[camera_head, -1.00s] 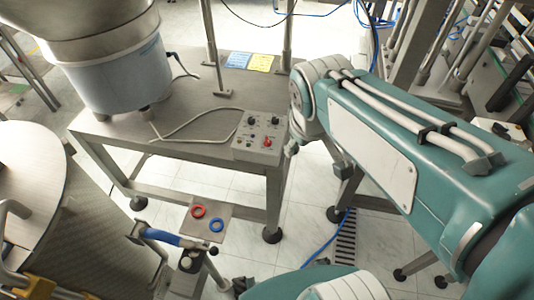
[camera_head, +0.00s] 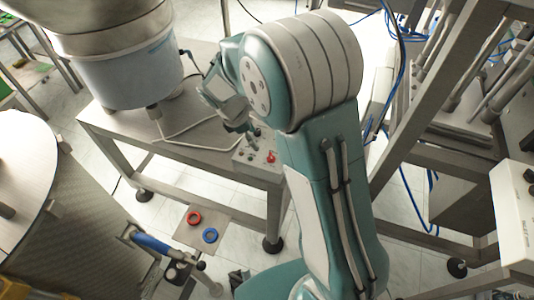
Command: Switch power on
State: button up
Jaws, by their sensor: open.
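The control box (camera_head: 257,158) sits at the front right corner of the grey metal table. A red knob or switch (camera_head: 271,157) shows on its front right, with small dark knobs beside it. My arm covers the right side and back of the box. My gripper (camera_head: 246,133) reaches down over the back left part of the box, with its fingers open and close to the controls. Whether a fingertip touches a control cannot be told. Switch labels are too small to read.
A large bowl feeder (camera_head: 110,60) stands on the table's left. A round table (camera_head: 25,180) is at the left. A small plate (camera_head: 215,222) with a red ring (camera_head: 194,218) and a blue ring (camera_head: 210,235) is in front. Metal framing (camera_head: 440,110) stands at the right.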

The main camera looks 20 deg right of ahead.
aim_at(270, 156)
jog(key=x, duration=1)
jog(key=shift+d+f, duration=0.1)
jog(key=shift+d, duration=0.15)
grip_shut()
